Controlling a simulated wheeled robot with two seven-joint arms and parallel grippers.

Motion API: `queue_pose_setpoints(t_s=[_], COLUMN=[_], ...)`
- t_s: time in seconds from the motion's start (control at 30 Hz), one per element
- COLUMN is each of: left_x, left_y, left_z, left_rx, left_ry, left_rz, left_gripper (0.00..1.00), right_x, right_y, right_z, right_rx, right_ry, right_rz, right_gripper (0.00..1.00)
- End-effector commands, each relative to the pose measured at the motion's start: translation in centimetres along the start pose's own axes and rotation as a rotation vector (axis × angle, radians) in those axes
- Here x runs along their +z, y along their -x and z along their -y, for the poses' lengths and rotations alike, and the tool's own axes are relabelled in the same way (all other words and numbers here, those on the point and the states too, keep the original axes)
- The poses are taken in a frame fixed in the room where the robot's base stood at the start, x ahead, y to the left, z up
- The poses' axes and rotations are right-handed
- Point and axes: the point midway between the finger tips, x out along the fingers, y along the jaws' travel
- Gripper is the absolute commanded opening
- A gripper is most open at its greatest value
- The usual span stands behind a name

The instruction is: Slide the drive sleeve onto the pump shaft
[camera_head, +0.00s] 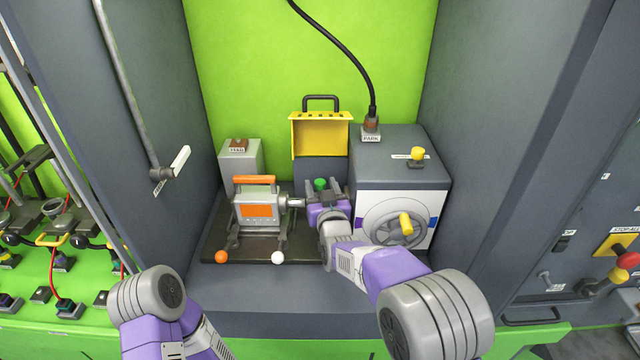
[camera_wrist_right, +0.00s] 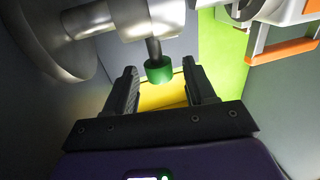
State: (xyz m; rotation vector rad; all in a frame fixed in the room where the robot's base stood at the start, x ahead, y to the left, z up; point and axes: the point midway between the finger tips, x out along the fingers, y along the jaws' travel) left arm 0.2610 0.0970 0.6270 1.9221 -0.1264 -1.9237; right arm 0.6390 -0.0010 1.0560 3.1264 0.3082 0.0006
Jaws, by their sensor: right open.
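The orange and grey pump unit (camera_head: 257,208) stands on a dark base plate, its short silver shaft (camera_head: 294,202) pointing right. A silver collar (camera_wrist_right: 150,18), which looks like the drive sleeve, carries a dark stem with a green knob (camera_wrist_right: 159,69). The knob also shows in the head view (camera_head: 320,184). My right gripper (camera_head: 325,192) is open at the knob. In the wrist view its fingers (camera_wrist_right: 165,88) stand on either side of the knob, with gaps. Whether collar and shaft touch is unclear. My left gripper is out of view; only its arm shows.
Right of the pump stands a grey box (camera_head: 402,158) with a white front and a yellow-handled wheel (camera_head: 406,224). An open yellow case (camera_head: 320,136) is behind. An orange ball (camera_head: 221,257) and a white ball (camera_head: 278,258) sit at the front. Dark walls close both sides.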

Motion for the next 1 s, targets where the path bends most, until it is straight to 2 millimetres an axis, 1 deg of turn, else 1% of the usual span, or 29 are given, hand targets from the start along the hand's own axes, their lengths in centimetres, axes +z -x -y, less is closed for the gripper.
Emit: queue_pose_setpoints(t_s=[0.03,0.1,0.2,0.53,0.8,0.9,1.0], left_x=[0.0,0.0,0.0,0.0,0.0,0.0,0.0], left_y=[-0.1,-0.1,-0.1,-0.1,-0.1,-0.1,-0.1], left_z=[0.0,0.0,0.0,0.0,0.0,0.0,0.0], left_rx=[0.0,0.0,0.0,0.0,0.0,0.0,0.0], left_ry=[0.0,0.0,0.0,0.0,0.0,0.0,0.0], left_rz=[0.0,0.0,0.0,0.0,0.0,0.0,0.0], left_gripper=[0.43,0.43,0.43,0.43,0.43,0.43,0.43], right_x=[0.1,0.0,0.1,0.0,0.0,0.0,0.0], right_y=[-0.6,-1.2,-1.7,-1.9,-1.9,-1.9,-1.9], right_z=[0.0,-0.1,-0.1,0.0,0.0,0.0,0.0], right_rx=[0.0,0.001,0.0,0.0,0.0,0.0,0.0], right_ry=[0.001,0.0,0.001,0.0,0.0,0.0,0.0], right_rz=[0.0,0.0,0.001,0.001,0.001,0.001,0.0], right_gripper=[0.55,0.55,0.55,0.55,0.14,0.0,0.0])
